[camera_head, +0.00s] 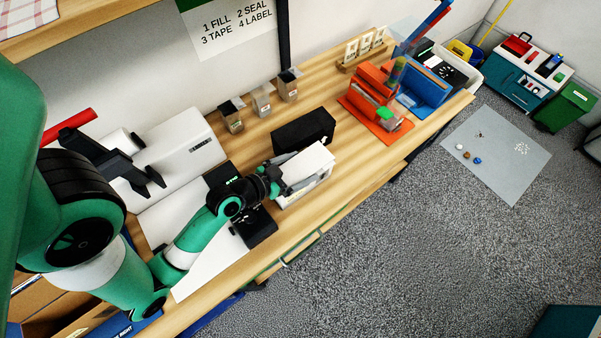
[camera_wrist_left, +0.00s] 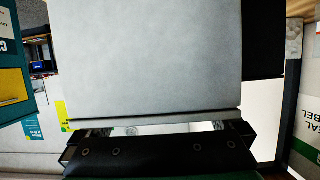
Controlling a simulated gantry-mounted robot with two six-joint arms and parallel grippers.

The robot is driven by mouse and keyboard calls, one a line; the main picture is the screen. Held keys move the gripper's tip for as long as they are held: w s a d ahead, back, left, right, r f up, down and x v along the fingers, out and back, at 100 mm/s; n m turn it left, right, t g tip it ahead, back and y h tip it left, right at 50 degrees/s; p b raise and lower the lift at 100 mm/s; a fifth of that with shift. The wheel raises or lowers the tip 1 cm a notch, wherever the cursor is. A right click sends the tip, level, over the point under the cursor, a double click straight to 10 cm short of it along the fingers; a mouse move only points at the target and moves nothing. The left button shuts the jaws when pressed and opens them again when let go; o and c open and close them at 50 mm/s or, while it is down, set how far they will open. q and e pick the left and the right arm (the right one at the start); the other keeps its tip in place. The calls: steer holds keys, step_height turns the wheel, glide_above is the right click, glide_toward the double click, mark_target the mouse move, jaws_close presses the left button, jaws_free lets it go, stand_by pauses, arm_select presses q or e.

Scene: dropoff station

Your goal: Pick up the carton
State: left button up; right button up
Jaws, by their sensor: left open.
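The carton (camera_head: 309,168) is a white box on the wooden bench, close to the bench's front edge. In the left wrist view its pale grey face (camera_wrist_left: 150,60) fills the middle of the picture, close to the gripper. My left gripper (camera_head: 283,187) is open at the carton's left side in the head view, with a finger overlapping the box. In the left wrist view the gripper (camera_wrist_left: 158,130) lies along the carton's lower edge. I cannot tell whether the fingers touch it. My right gripper is not in view.
A black box (camera_head: 303,129) stands right behind the carton. Small open bins (camera_head: 262,100) line the wall side. A white machine (camera_head: 180,145) is at the left. An orange fixture (camera_head: 372,115) stands further right. Bare wooden bench (camera_head: 345,160) lies between.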

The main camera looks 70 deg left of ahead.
arm_select(q)
steer(key=shift+w+a+f, duration=0.1)
steer(key=shift+w+f, duration=0.1)
steer(key=shift+w, duration=0.15)
jaws_close()
stand_by(0.3)
